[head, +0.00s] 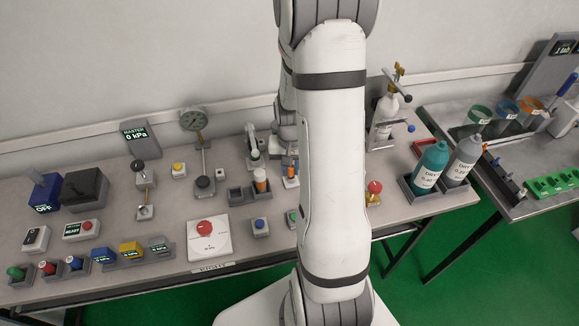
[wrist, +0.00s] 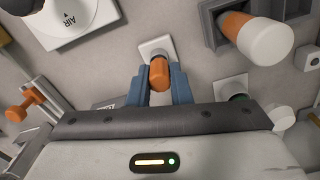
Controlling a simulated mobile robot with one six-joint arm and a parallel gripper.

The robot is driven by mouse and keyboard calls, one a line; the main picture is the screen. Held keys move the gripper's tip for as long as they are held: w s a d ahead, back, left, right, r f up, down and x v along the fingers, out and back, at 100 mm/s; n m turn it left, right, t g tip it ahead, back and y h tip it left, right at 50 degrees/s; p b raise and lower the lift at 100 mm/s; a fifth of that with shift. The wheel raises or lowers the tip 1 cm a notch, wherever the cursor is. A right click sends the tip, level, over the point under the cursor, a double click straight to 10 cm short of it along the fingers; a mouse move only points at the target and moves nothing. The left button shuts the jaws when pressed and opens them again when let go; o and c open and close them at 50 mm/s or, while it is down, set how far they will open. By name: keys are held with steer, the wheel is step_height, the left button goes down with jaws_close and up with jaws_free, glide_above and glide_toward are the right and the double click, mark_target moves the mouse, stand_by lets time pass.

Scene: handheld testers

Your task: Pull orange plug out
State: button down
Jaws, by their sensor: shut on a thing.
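The orange plug (wrist: 159,76) is between the two blue-grey fingers of my gripper (wrist: 160,88) in the wrist view. The fingers are shut on it from both sides. A small white square plate (wrist: 156,47) lies directly beyond the plug's far end. I cannot tell whether the plug is still seated in it or a little apart. In the head view my gripper (head: 290,181) is low over the bench, just left of my upright arm link, with a bit of orange showing there. The plate is not clear in that view.
An orange bottle with a white cap (wrist: 262,38) stands close by in a grey holder; it also shows in the head view (head: 260,181). A white plate with a red button (head: 207,231) lies front left. An orange valve handle (wrist: 27,102) is at left in the wrist view.

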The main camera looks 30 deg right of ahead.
steer(key=shift+s+r+p, duration=0.1)
steer(key=shift+r+p, duration=1.15)
steer(key=shift+r, duration=0.7)
